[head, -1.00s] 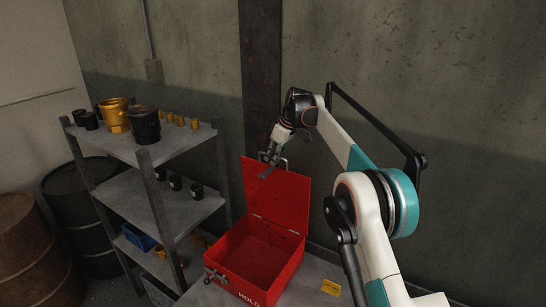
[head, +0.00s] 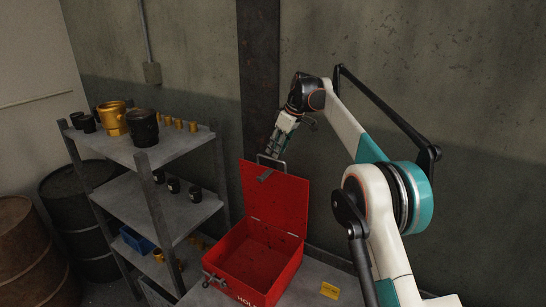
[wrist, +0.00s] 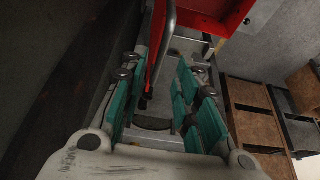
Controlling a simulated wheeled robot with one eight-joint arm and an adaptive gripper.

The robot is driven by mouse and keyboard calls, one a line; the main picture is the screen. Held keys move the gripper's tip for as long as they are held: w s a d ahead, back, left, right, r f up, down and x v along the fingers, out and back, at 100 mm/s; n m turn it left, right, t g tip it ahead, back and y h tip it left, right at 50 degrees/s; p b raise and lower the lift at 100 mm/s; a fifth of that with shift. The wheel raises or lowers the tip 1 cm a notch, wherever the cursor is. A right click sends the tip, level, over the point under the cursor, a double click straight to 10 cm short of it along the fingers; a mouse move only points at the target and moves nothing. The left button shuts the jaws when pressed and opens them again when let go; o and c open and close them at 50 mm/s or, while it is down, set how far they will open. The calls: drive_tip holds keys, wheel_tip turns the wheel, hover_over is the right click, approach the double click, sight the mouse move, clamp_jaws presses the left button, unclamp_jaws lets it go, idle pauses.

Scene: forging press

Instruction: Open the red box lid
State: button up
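The red box (head: 262,262) stands on a grey table with its lid (head: 275,200) swung up, close to upright, and its empty inside showing. A grey handle (head: 271,162) is at the lid's top edge, with a latch (head: 265,175) beside it. My gripper (head: 279,142) is just above the lid's top edge, near the handle. In the wrist view my gripper (wrist: 160,100) is open, its teal pads wide apart. The lid's edge (wrist: 154,65) and the handle (wrist: 164,42) show in the space between the pads, and neither pad is seen closed on them.
A grey shelf (head: 180,152) with black and gold cups stands left of the box. Dark and rusty barrels (head: 72,205) are beyond it. A yellow card (head: 329,290) lies on the table right of the box. The wall and a dark post (head: 257,80) are close behind the lid.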

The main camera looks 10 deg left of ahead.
drive_tip(key=v, duration=0.5)
drive_tip(key=shift+d+r, duration=0.1)
drive_tip(key=shift+r, duration=0.25)
drive_tip(key=s+d+f+m+t+h+b, duration=0.15)
drive_tip(key=s+d+m+b, duration=0.25)
drive_tip(key=s+d+b, duration=0.55)
drive_tip(key=s+d+f+m+t+h+b, duration=0.1)
drive_tip(key=s+d+f+m+t+b, duration=0.15)
drive_tip(key=s+d+b, duration=0.65)
drive_tip(key=s+d+f+m+b, duration=0.2)
drive_tip(key=s+d+f, duration=0.2)
drive_tip(key=s+f, duration=0.6)
drive_tip(key=s+d+f+m+t+h+b, duration=0.1)
drive_tip(key=s+d+f+m+b, duration=0.1)
drive_tip(key=s+f, duration=0.7)
drive_tip(key=s+d+f+m+b, duration=0.3)
drive_tip(key=s+d+f+b, duration=0.1)
drive_tip(key=s+f, duration=0.6)
drive_tip(key=s+d, duration=0.1)
drive_tip(key=s, duration=0.2)
drive_tip(key=shift+d+f+h, duration=0.3)
drive_tip(key=shift+d+h, duration=0.05)
drive_tip(key=shift+d, duration=0.05)
